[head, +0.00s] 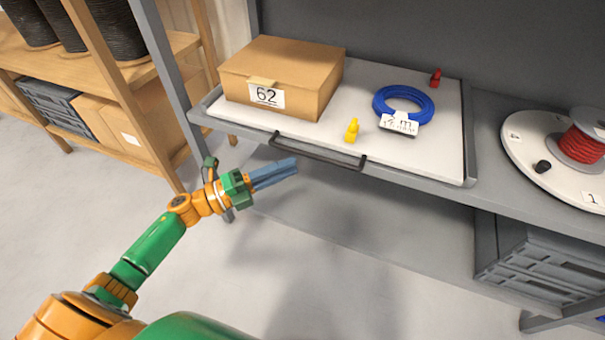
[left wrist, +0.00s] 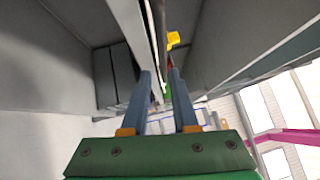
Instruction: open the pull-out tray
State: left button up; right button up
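The pull-out tray (head: 440,150) is a pale board with a grey rim, set in the grey shelf unit. A dark bar handle (head: 318,155) runs along its front edge. My left gripper (head: 296,164) is just below and in front of the handle's left part, its blue fingers pointing right. In the left wrist view, the fingers (left wrist: 161,72) are apart with nothing held, and the dark handle (left wrist: 159,35) shows beyond the tips, roughly in line with the gap. I cannot tell whether they touch it. My right gripper is not in view.
On the tray are a cardboard box (head: 290,72) labelled 62, a blue cable coil (head: 420,103) with a tag, a yellow piece (head: 352,131) and a red piece (head: 436,77). A red cable reel (head: 580,145) stands at right. Grey crates (head: 540,265) sit below. Floor in front is clear.

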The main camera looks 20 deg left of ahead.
aim_at(316, 157)
pick_arm(q)
jog(key=x, duration=0.7)
jog(key=shift+s+d+r, duration=0.1)
jog(key=shift+d+r, duration=0.1)
jog(key=shift+d, duration=0.05)
grip_shut()
dwell(1.0)
